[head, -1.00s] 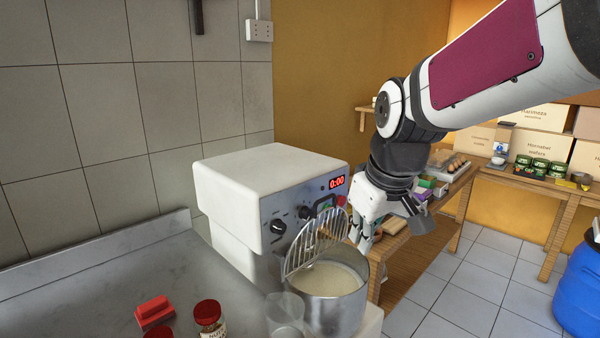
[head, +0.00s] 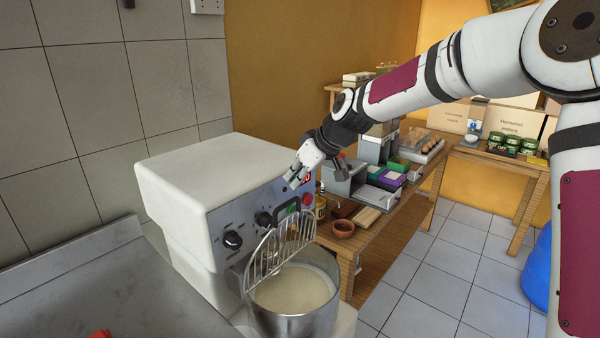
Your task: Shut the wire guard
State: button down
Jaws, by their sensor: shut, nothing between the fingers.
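The wire guard (head: 272,253) stands raised and tilted over the mixer bowl (head: 308,323), hinged near the front of the white mixer (head: 207,180). The bowl is metal and holds a pale mixture (head: 293,288). My gripper (head: 290,184) is shut and empty. It is in front of the mixer's control panel, above the guard and apart from it as far as I can see. It covers part of the display.
A steel worktop (head: 90,290) lies at the left. A blue barrel (head: 539,270) stands at the right. The tiled floor between is clear.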

aim_at(285, 189)
jog(key=x, duration=0.5)
jog(key=shift+a+f, duration=0.15)
jog(key=shift+f, duration=0.2)
